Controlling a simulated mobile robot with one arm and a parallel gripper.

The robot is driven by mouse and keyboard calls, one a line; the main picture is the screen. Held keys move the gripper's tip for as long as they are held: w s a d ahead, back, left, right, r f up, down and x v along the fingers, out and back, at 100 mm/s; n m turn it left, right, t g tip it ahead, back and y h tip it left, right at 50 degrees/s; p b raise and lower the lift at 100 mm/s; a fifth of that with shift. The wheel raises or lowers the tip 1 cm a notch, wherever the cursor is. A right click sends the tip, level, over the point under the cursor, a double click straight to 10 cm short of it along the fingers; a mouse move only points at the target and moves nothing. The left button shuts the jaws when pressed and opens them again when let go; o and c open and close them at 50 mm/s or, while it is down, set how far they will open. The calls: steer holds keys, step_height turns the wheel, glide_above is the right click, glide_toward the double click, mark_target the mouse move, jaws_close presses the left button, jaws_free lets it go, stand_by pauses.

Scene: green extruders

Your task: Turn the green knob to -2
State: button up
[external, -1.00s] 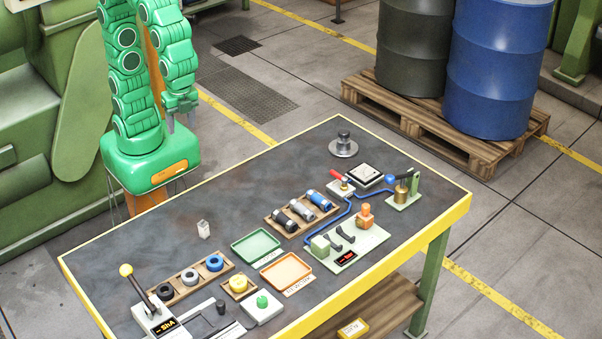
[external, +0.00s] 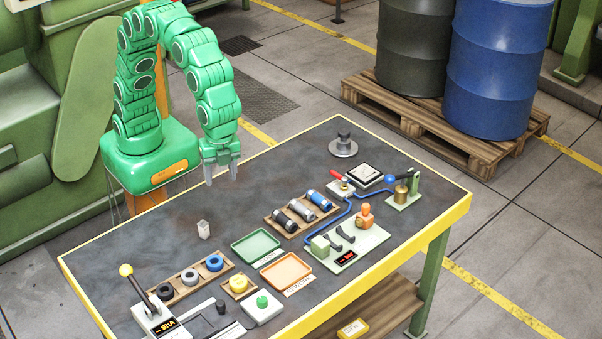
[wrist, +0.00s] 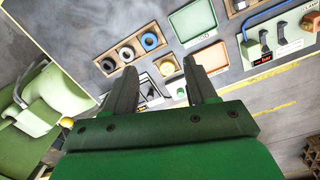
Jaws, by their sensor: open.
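The green knob (external: 262,300) sits on a small white box near the front edge of the table, in the external view. I cannot read any scale or value beside it. In the wrist view the box shows only in small part beside the right finger, and the knob's setting cannot be made out. My gripper (external: 221,178) is open and empty, fingers pointing down, above the back left part of the table and well away from the knob. Its two spread fingers also show in the wrist view (wrist: 159,66).
A yellow-tipped lever (external: 127,271) stands at the left. The table's back left is mostly clear.

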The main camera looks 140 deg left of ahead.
steer(key=w+d+f+m, duration=0.1)
steer(key=w+f, duration=0.3)
steer(key=w, duration=0.3)
steer(key=w+d+f, duration=0.2)
steer(key=w+f, duration=0.1)
steer(key=w, duration=0.3)
steer(key=m, duration=0.2)
glide_above(262, 299)
steer(key=shift+t, duration=0.3)
steer(key=f, duration=0.9)
steer(key=shift+s+a, duration=0.2)
steer(key=shift+a, duration=0.1)
steer(key=shift+w+d+f, duration=0.1)
steer(key=shift+w+f, duration=0.2)
steer(key=shift+f, duration=0.15)
steer(key=shift+s+d+f, duration=0.1)
steer(key=shift+f, duration=3.7)
jaws_close()
